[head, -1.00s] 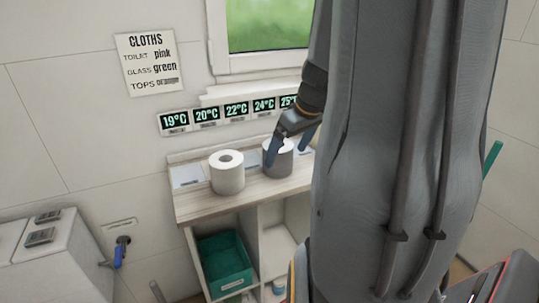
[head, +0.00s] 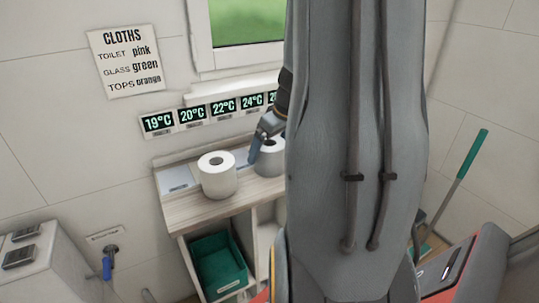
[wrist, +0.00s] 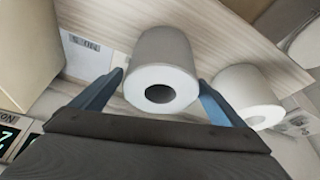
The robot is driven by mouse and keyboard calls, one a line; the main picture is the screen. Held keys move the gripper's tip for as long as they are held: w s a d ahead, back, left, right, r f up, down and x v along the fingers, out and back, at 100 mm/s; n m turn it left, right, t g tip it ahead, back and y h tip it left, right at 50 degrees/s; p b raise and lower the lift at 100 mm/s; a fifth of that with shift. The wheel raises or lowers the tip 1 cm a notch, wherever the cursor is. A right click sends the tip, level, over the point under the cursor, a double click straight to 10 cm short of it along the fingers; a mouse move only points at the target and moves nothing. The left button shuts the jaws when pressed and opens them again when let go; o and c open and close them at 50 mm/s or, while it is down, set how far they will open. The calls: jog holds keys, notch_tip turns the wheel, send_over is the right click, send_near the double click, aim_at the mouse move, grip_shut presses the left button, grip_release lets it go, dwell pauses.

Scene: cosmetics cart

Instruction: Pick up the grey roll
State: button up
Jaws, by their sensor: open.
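The grey roll (head: 269,160) stands upright on the wooden shelf top, its right part hidden behind my arm in the head view. In the wrist view the grey roll (wrist: 163,68) sits between the two blue fingers, its dark core hole facing the camera. My gripper (wrist: 160,80) is open, with one finger on each side of the roll; I cannot tell if either touches it. In the head view only one finger of my gripper (head: 262,143) shows clearly, at the roll's left side.
A white roll (head: 217,176) stands close to the left of the grey one; in the wrist view it (wrist: 246,97) lies just beyond the right finger. The shelf top (head: 205,213) has a teal bin (head: 218,262) below. The wall with temperature labels (head: 192,116) is close behind.

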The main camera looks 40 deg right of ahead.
jog(key=shift+x, duration=1.3)
jog(key=c, duration=1.2)
